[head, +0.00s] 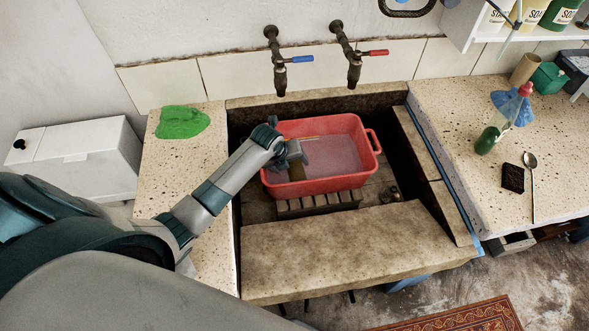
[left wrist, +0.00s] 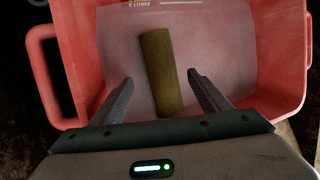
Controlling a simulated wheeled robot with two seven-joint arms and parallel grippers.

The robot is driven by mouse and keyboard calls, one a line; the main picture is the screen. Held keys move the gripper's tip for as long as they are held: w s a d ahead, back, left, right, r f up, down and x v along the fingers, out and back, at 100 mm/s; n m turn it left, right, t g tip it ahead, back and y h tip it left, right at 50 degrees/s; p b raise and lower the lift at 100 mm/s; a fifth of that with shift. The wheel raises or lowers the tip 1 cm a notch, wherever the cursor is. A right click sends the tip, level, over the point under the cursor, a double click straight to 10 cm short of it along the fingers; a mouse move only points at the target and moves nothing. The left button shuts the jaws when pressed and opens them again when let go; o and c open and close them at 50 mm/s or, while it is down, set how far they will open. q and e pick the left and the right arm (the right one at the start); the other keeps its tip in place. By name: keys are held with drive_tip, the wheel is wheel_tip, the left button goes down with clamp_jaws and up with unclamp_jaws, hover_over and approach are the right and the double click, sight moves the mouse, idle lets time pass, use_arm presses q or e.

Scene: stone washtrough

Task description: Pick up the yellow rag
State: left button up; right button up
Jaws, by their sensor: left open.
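The yellow rag (left wrist: 161,72) looks like a dull olive-yellow roll inside the red basin (left wrist: 73,63) in the left wrist view. In the head view, part of the rag (head: 296,171) shows below my left gripper (head: 301,158), which reaches into the red basin (head: 325,182). In the left wrist view my left gripper (left wrist: 160,77) is open, with one finger on each side of the rag and a gap to it. The height between fingertips and rag is hard to tell. My right gripper is out of view.
The basin stands on a slatted rack (head: 316,202) in the stone trough (head: 350,242), below two taps (head: 354,72). A green cloth (head: 183,122) lies on the left ledge. A bottle (head: 503,120), a spoon (head: 532,185) and a dark sponge (head: 513,178) are on the right counter.

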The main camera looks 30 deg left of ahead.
sight(293, 167)
use_arm(q)
drive_tip(key=shift+x, duration=1.65)
drive_tip(key=c, duration=1.3)
